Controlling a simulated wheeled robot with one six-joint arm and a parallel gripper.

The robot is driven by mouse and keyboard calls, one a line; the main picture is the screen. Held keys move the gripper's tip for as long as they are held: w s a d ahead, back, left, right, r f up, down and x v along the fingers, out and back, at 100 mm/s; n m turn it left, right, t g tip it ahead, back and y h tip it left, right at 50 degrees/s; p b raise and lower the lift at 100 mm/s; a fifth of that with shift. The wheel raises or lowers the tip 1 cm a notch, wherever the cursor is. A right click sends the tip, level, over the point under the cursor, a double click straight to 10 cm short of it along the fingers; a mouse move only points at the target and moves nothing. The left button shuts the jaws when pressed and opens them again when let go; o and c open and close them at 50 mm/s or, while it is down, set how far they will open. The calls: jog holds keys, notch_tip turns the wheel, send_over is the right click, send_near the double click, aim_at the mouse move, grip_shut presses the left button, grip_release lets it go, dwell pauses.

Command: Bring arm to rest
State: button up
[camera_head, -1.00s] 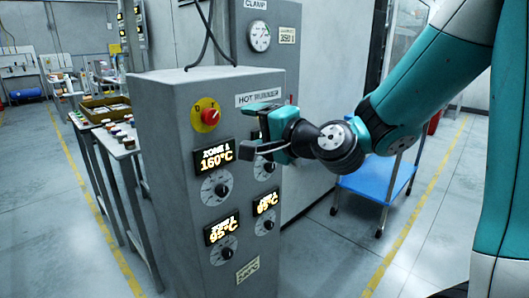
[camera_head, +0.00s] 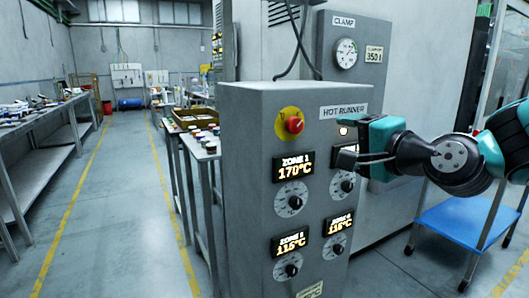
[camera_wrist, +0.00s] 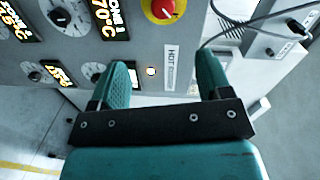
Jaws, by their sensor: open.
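My gripper (camera_head: 350,140) is open and empty, in front of the right edge of the grey hot runner cabinet (camera_head: 240,190). In the wrist view its two teal fingers (camera_wrist: 163,70) stand apart with the panel, the white label and a lit lamp behind them. My arm reaches in from the right edge of the head view. The gripper partly hides the upper right display. Whether a fingertip touches the panel I cannot tell.
A red knob (camera_head: 294,125) on a yellow plate, the Zone 1 display (camera_head: 293,166) reading 170°C, and dials are on the cabinet. A blue cart (camera_head: 465,230) stands at right. A bench (camera_head: 45,130) lines the left; the aisle floor is open.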

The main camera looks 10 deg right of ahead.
jog(key=s+a+f+n+g+y+p, duration=0.2)
jog(key=s+a+f+n+g+p, duration=0.2)
jog(key=s+a+n+g, duration=0.6)
jog(key=s+f+n+g+h+p, duration=0.2)
jog(key=s+n+g, duration=0.4)
jog(key=s+n, duration=0.3)
jog(key=s+h, duration=0.1)
jog(key=s, duration=0.2)
jog(key=shift+s+d+n, duration=0.3)
jog(key=shift+s+d, duration=0.05)
jog(key=shift+d, duration=0.05)
jog(key=shift+f, duration=0.1)
